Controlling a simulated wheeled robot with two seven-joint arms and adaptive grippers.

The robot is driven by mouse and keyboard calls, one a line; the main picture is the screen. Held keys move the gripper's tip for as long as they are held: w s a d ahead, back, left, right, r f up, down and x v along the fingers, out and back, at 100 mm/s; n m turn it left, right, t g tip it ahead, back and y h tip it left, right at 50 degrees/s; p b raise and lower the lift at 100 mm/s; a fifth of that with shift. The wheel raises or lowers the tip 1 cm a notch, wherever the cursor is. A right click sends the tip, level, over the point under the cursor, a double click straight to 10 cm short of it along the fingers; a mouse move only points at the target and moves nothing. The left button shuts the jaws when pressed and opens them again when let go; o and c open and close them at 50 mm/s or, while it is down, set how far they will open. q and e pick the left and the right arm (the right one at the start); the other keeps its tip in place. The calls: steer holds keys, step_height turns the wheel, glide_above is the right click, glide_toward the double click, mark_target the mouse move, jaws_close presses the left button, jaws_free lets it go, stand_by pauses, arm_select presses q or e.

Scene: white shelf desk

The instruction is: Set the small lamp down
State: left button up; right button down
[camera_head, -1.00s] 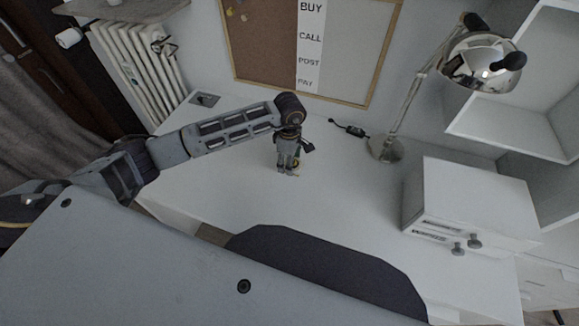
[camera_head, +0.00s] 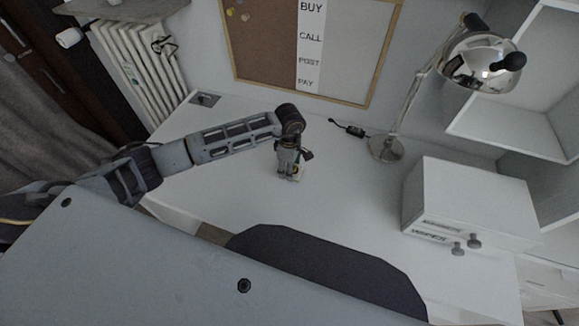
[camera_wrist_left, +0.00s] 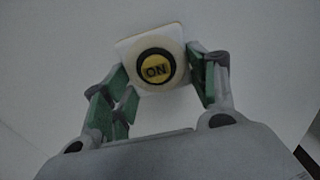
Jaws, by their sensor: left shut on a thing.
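The small lamp (camera_wrist_left: 155,71) shows in the left wrist view as a round cream body on a white square base, with a black-ringed yellow button marked "ON". My left gripper (camera_wrist_left: 160,88) is shut on it, with a green-padded finger on each side. In the head view, my left gripper (camera_head: 289,175) points down over the white desk (camera_head: 240,195), and only a small pale part of the lamp (camera_head: 299,173) shows beside the fingers. I cannot tell whether the lamp touches the desk top. My right gripper is not in view.
A chrome desk lamp (camera_head: 388,148) stands to the right of the gripper, with a black cable switch (camera_head: 350,130) between them. A white drawer box (camera_head: 470,200) stands farther right. A dark chair back (camera_head: 320,265) is at the front edge. The desk around the gripper is clear.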

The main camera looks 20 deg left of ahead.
arm_select(q)
steer(key=shift+f, duration=0.1)
steer(key=o, duration=1.1)
steer(key=shift+c, duration=0.2)
step_height(320, 180, up, 12)
stand_by(0.4)
steer(key=shift+o, duration=1.3)
steer(key=shift+s, duration=0.1)
